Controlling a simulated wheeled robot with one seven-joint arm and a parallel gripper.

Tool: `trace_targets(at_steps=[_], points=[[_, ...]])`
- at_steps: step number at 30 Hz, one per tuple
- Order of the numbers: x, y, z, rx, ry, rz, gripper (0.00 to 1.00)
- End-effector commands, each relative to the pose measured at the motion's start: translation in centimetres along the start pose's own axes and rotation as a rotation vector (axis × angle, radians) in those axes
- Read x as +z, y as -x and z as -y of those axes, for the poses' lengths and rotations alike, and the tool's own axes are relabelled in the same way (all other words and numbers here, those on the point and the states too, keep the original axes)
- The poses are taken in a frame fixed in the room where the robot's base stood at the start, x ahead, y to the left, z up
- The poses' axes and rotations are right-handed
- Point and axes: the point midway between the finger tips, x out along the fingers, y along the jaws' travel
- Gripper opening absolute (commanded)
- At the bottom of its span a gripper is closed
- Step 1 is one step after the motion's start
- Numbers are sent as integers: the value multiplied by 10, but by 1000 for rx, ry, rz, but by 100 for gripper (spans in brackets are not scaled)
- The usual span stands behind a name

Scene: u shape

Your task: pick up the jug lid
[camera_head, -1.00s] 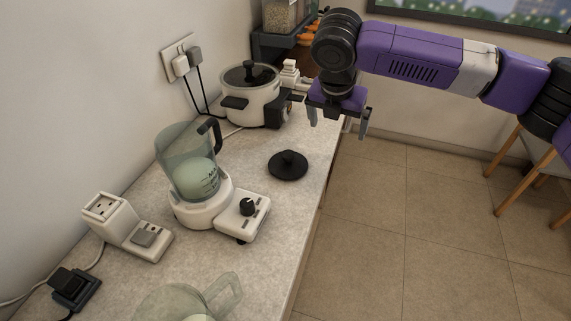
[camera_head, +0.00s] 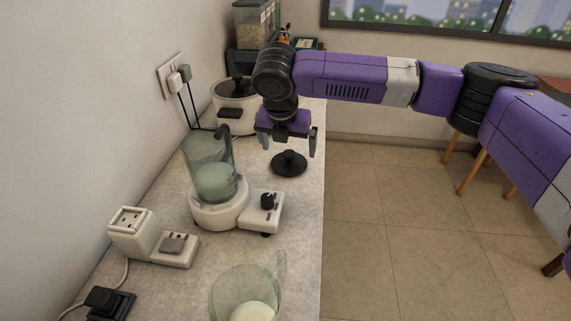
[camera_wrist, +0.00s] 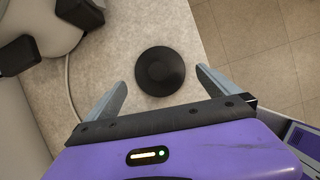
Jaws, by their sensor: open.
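The jug lid (camera_head: 289,164) is a black disc with a raised knob, lying flat on the counter to the right of the blender. It also shows in the wrist view (camera_wrist: 160,71), between and just beyond my fingertips. My gripper (camera_head: 289,146) is open and empty, above the lid in the head view, with its fingers apart on either side. In the wrist view my gripper (camera_wrist: 157,78) shows two grey fingers with nothing between them touching the lid. The blender jug (camera_head: 210,168), clear with a dark handle, stands on its white base (camera_head: 221,214).
A white cooker (camera_head: 236,100) with a black lid stands behind my gripper. A second clear jug (camera_head: 246,290) is at the front. A white socket block (camera_head: 150,238) stands at left. The counter's right edge is close to the lid, with open floor (camera_head: 390,215) beyond.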

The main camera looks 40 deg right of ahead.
Motion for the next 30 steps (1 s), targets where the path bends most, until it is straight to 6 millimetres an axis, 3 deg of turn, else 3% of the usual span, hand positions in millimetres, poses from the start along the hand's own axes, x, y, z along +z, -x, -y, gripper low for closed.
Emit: trace_targets(at_steps=[12, 21, 29, 30], points=[[-1, -50, -3, 0, 0, 0, 100], [0, -56, -3, 0, 1, 2, 100], [0, -55, -3, 0, 1, 1, 51], [0, -55, -3, 0, 1, 2, 49]])
